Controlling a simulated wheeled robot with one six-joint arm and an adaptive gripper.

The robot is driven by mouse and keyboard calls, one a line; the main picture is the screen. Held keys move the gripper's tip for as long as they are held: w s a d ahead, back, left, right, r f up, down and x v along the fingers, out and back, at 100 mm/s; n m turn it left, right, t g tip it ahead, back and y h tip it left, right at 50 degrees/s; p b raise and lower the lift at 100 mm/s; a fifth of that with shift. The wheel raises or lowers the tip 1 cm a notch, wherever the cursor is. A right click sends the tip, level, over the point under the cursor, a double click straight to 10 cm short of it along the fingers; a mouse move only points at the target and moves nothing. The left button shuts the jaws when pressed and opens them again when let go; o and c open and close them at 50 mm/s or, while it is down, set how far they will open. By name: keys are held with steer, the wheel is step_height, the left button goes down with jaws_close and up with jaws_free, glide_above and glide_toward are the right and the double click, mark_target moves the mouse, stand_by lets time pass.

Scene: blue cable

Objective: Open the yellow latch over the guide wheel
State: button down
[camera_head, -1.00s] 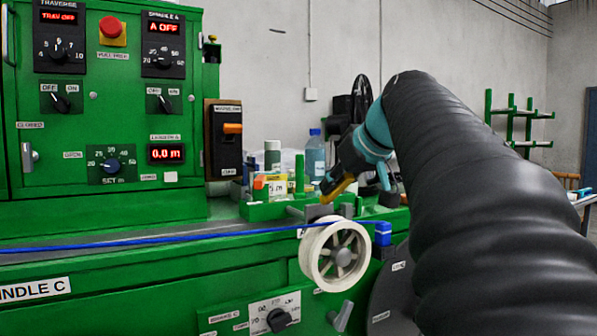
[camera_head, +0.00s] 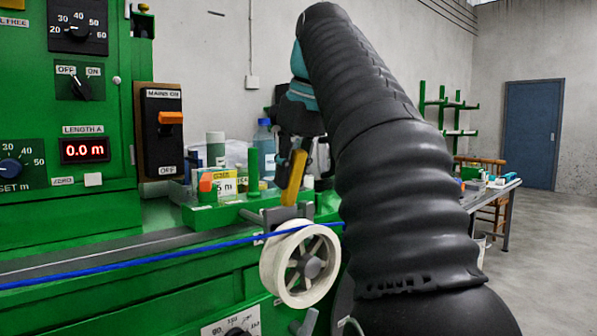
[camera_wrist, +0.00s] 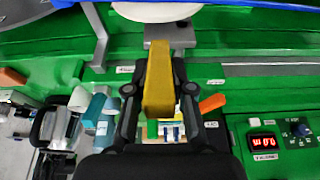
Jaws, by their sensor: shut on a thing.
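The yellow latch (camera_head: 293,178) stands steeply, leaning a little, above and behind the white guide wheel (camera_head: 299,264). My gripper (camera_wrist: 160,88) is shut on the yellow latch (camera_wrist: 158,60), with one black finger on each side of it in the wrist view. In the head view my gripper (camera_head: 298,150) is at the latch's upper part, and my arm hides some of what lies behind. The blue cable (camera_head: 130,265) runs from the left to the top of the wheel. The wheel's pale rim (camera_wrist: 155,10) also shows at the top of the wrist view.
The green machine (camera_head: 60,225) with its panels fills the left. A blue-capped bottle (camera_head: 264,145) and other small items stand close behind the gripper. A workbench (camera_head: 490,190) is far right, with open floor before it.

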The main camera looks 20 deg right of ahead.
stand_by(0.3)
steer(key=c, duration=1)
jaws_free()
steer(key=shift+r, duration=0.1)
steer(key=shift+s+r, duration=0.1)
steer(key=shift+r, duration=0.25)
steer(key=s+d, duration=0.3)
steer(key=s, duration=0.8)
steer(key=shift+s+d, duration=0.15)
steer(key=shift+s, duration=0.2)
